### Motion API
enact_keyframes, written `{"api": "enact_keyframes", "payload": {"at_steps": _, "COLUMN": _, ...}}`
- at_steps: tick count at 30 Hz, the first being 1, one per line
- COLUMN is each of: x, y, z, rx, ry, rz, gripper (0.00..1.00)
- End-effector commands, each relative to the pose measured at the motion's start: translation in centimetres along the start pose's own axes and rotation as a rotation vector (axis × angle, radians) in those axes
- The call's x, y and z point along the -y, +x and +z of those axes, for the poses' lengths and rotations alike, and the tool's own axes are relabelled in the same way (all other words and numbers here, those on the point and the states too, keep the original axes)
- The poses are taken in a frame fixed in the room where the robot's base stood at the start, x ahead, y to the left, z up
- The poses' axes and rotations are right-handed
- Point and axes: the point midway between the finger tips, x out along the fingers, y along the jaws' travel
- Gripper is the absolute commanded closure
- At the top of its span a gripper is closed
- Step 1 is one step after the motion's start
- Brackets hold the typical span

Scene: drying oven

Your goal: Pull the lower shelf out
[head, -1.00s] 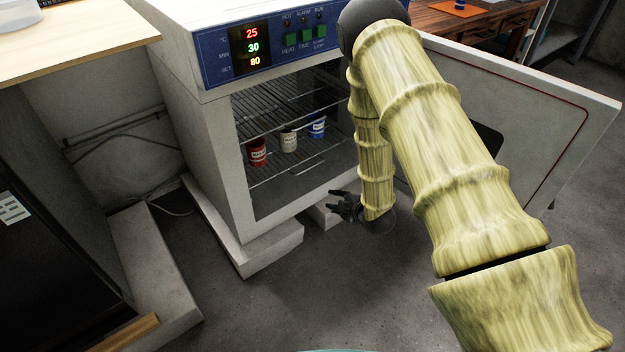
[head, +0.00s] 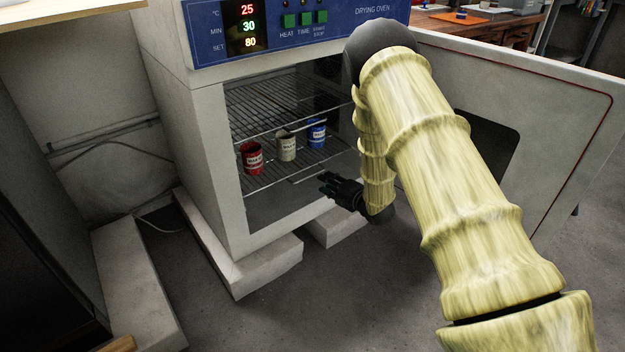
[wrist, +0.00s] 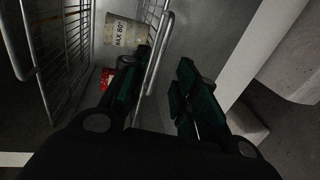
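The drying oven (head: 205,165) stands with its door open to the right. Its lower shelf (head: 275,176) is a wire rack inside the chamber, with a red can (head: 252,160), a white can (head: 286,147) and a blue can (head: 317,134) standing on it. My gripper (head: 328,183) is just in front of the chamber opening, near the shelf's front edge. In the wrist view, my gripper (wrist: 158,88) has its fingers apart. The shelf's front handle bar (wrist: 158,55) lies between or just beyond the fingertips; I cannot tell if either finger touches it.
The upper wire shelf (head: 265,105) sits above the cans and looks empty. The open oven door (head: 530,105) stands right of my arm. Pale blocks (head: 265,265) lie under the oven. The floor (head: 300,310) in front is clear.

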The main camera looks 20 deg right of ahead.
Motion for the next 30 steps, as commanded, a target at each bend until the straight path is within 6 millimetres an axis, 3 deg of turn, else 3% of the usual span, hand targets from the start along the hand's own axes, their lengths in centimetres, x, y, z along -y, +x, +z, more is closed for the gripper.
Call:
{"api": "enact_keyframes", "payload": {"at_steps": 9, "x": 0.4, "y": 5.3, "z": 0.0, "rx": 0.000, "ry": 0.001, "rz": 0.002, "gripper": 0.70}}
{"api": "enact_keyframes", "payload": {"at_steps": 15, "x": 0.3, "y": 7.7, "z": 0.0, "rx": 0.001, "ry": 0.000, "rz": 0.001, "gripper": 0.70}}
{"api": "enact_keyframes", "payload": {"at_steps": 30, "x": 0.1, "y": 8.9, "z": 0.0, "rx": 0.001, "ry": 0.002, "rz": -0.001, "gripper": 0.70}}
